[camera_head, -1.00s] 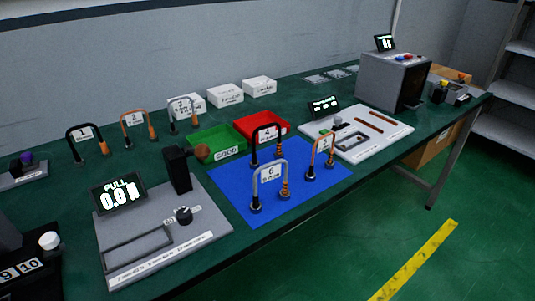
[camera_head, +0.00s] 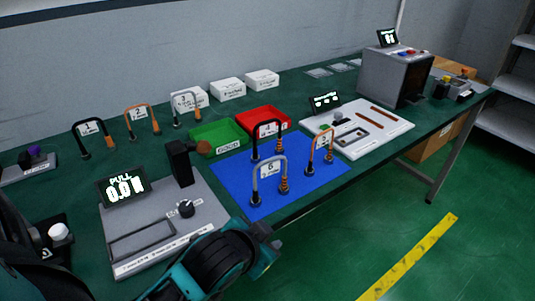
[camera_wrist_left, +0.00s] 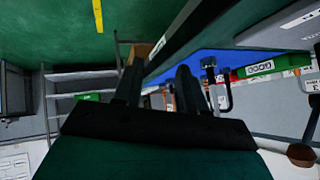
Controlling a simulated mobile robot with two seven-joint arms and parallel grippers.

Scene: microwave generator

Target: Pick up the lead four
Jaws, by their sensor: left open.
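Lead four (camera_head: 267,129) is a black arched lead with a white tag, standing upright toward the back of the blue mat (camera_head: 315,184). The grey lead six (camera_head: 270,168) stands in front of it, and the orange lead five (camera_head: 322,145) is to its right. My left gripper (camera_head: 264,238) reaches in low at the front edge of the table, in front of the mat and apart from the leads. In the left wrist view its fingers (camera_wrist_left: 160,85) are spread and empty. Leads show there beyond the fingers, small and partly hidden. My right gripper is not in view.
A grey pull tester (camera_head: 150,238) lies left of the mat. Green (camera_head: 215,138) and red (camera_head: 262,118) bins stand behind it. A white test board (camera_head: 385,128) and grey box (camera_head: 392,75) are to the right. Leads one to three stand at the back left.

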